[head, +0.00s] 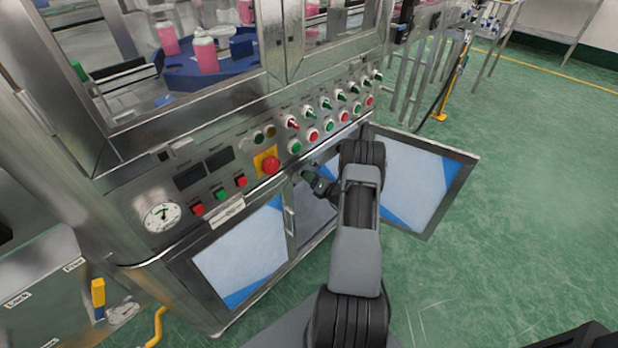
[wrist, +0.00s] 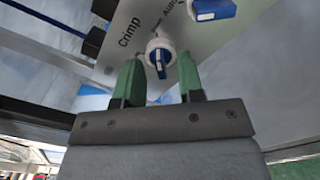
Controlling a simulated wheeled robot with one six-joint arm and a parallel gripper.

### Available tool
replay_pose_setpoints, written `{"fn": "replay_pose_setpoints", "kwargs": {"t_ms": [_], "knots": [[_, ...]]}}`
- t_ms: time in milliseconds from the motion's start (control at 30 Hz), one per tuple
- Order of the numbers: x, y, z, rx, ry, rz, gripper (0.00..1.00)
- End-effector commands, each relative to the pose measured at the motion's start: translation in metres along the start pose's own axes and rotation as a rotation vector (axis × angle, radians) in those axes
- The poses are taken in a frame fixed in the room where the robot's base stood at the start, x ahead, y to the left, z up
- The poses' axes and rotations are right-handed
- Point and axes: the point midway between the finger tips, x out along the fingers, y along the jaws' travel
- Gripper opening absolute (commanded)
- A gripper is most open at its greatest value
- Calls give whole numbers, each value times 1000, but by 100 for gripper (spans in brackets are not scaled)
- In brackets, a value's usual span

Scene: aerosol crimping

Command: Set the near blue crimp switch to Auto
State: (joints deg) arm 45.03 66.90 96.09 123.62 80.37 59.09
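In the wrist view, the near blue crimp switch (wrist: 161,56) is a blue knob on a round white base. It sits on a grey panel with a "Crimp" label to its left and a partly cut-off "Auto" label above. My gripper (wrist: 159,78) has two green fingers, open, one on each side of the knob. I cannot tell whether either finger touches it. In the head view, my gripper (head: 309,178) is at the cabinet opening below the button panel. The switch is not visible there.
A second blue switch (wrist: 212,8) is close by at the upper right of the wrist view. An open cabinet door (head: 440,190) stands right of my arm. Above are a red emergency button (head: 271,165) and several panel switches. Green floor is clear to the right.

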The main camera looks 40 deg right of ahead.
Motion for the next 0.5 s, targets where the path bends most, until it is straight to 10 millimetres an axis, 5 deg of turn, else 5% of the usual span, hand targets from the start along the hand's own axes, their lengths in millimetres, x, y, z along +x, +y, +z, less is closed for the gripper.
{"fn": "replay_pose_setpoints", "kwargs": {"t_ms": [500], "knots": [[10, 0, 0, 1, 1, 1, 32]]}}
